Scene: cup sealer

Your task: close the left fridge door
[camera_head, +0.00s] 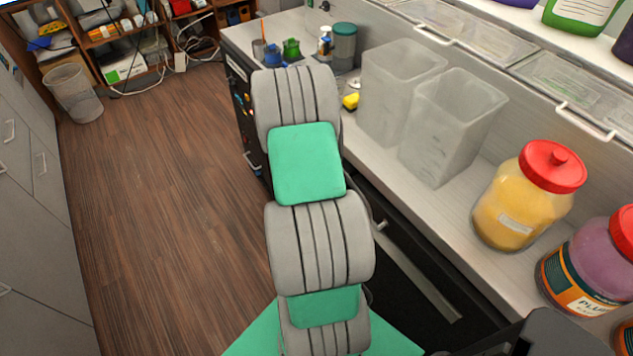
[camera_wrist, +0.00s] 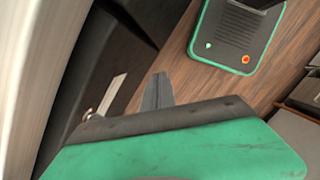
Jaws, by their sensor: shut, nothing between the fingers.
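A black fridge front (camera_head: 400,265) with a long silver strip lies under the counter to the right of my arm in the head view. Much of it is hidden by my arm and the counter, and I cannot tell how far the left door stands open. In the wrist view, dark door panels (camera_wrist: 112,62) stand at the left, with a silver handle strip (camera_wrist: 106,98). My gripper (camera_wrist: 158,90) is shut and empty, its fingers together, just right of that strip in the picture; I cannot tell whether it touches the door. In the head view my arm hides the gripper.
The counter (camera_head: 455,215) carries two frosted bins (camera_head: 450,125), a yellow jar (camera_head: 520,200) and a purple jar (camera_head: 590,265). Wooden floor (camera_head: 160,200) is open at left, between grey cabinets (camera_head: 30,220) and the counter. A waste bin (camera_head: 75,92) stands far left.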

